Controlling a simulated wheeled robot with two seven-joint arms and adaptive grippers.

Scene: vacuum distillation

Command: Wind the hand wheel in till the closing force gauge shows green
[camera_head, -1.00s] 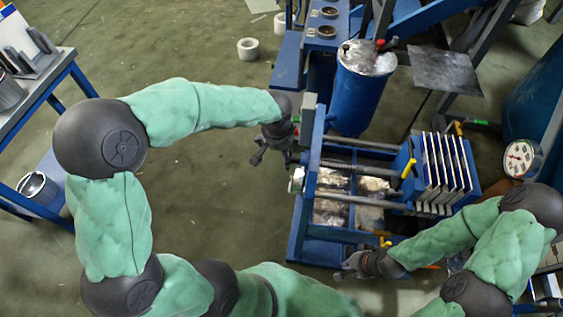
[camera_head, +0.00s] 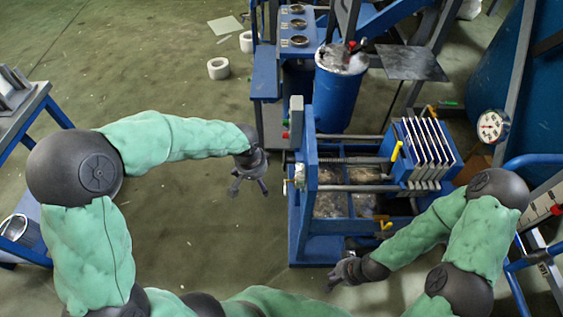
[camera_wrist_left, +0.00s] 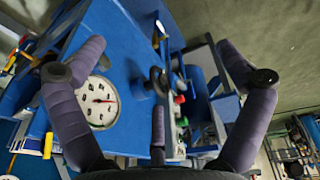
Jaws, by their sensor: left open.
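The blue press (camera_head: 308,205) stands right of the middle in the head view. In the left wrist view a round white gauge (camera_wrist_left: 99,101) with dark marks and a reddish needle sits on its blue end plate; its colour zones are too small to read. A dark round part (camera_wrist_left: 157,78) right of the gauge may be the hand wheel or its hub. My left gripper (camera_head: 249,185) is open and empty, left of the end plate and apart from it; its spread fingers show in the wrist view (camera_wrist_left: 160,100). My right gripper (camera_head: 338,275) is by the press's near side, its fingers unclear.
White filter plates (camera_head: 428,150) stand at the press's right end. A blue drum (camera_head: 336,100) stands behind it. Another round dial (camera_head: 492,126) is at the far right. A table (camera_head: 22,118) is at the left edge. The floor left of the press is open.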

